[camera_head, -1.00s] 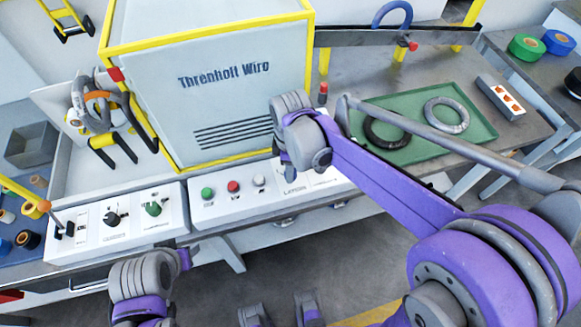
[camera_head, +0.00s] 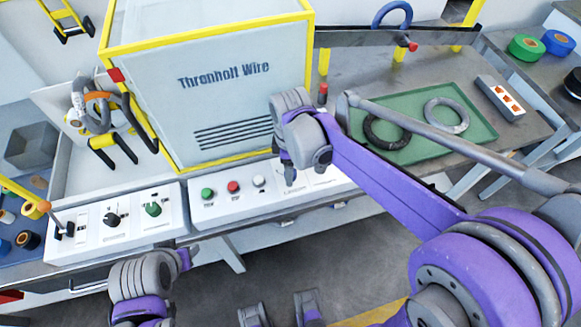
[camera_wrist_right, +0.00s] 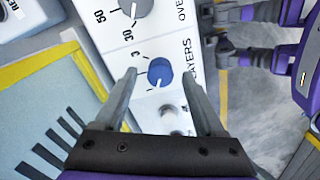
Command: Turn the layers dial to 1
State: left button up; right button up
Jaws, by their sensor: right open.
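The layers dial (camera_wrist_right: 160,72) is a round blue knob on a white panel in the right wrist view, beside the printed word LAYERS. Its pale mark is too small to read against the scale. My right gripper (camera_wrist_right: 158,78) is open, with one finger on each side of the dial; I cannot tell whether either finger touches it.
Beside the dial is a grey knob (camera_wrist_right: 135,5). The panel also carries a green button (camera_head: 207,194), a red button (camera_head: 233,187) and a white button (camera_head: 259,181). The machine housing (camera_head: 215,90) rises behind. A green tray (camera_head: 480,130) with two coils lies right.

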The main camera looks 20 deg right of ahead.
notch_tip(320, 180, up, 10)
jog(key=shift+p, duration=0.4)
jog(key=shift+r, duration=0.1)
